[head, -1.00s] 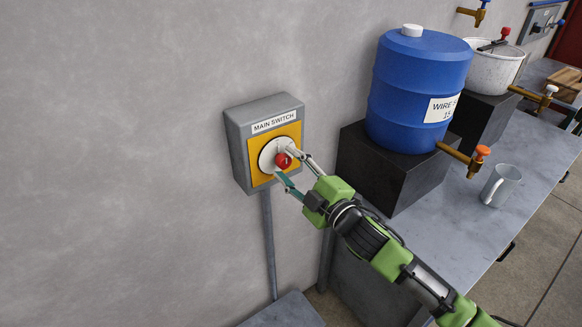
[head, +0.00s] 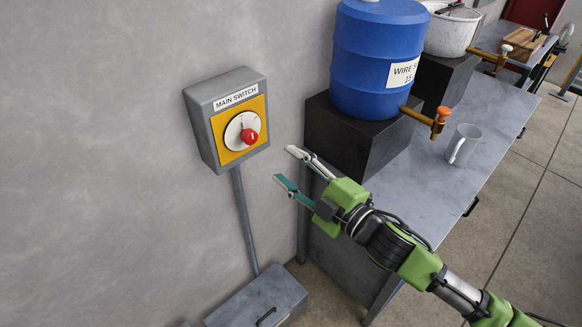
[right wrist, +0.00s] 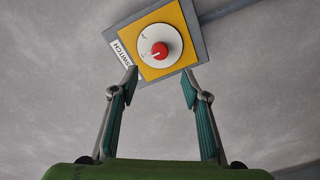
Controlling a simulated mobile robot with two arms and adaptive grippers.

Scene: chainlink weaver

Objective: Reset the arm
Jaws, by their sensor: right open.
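My right gripper (head: 285,168) is open and empty. It is to the right of and a little below the main switch box (head: 226,118), apart from it. The grey box has a yellow plate and a white dial with a red knob (head: 249,136). In the right wrist view the red knob (right wrist: 159,51) shows beyond the open fingers (right wrist: 160,80), with nothing between them. My left gripper is not in view.
A blue barrel (head: 375,62) with a brass tap (head: 425,120) stands on a black block (head: 350,140) on a grey bench (head: 440,185). A grey toolbox-like case (head: 258,300) is below the switch. The wall left of the switch is clear.

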